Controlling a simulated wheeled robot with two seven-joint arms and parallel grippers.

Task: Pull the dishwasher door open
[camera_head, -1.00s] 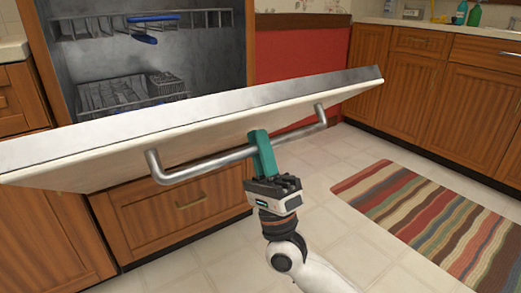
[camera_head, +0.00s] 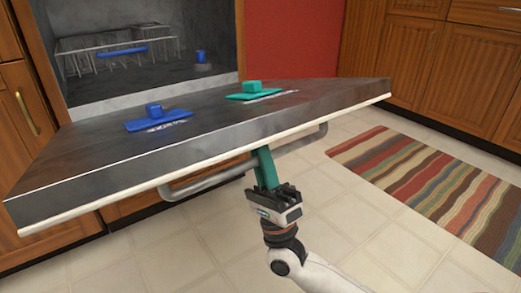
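The dishwasher door (camera_head: 215,112) is swung far down, nearly level, with its dark inner face turned up. Its silver bar handle (camera_head: 205,181) runs under the front edge. My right gripper (camera_head: 264,160), with teal fingers, reaches up from below to the middle of the handle and appears shut on it. My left gripper is not in view.
A blue part (camera_head: 156,118) and a teal part (camera_head: 254,91) sit on the door's inner face. A striped rug (camera_head: 430,180) lies on the tiled floor at the right. Wooden cabinets (camera_head: 430,60) stand behind it. The floor below the door is clear.

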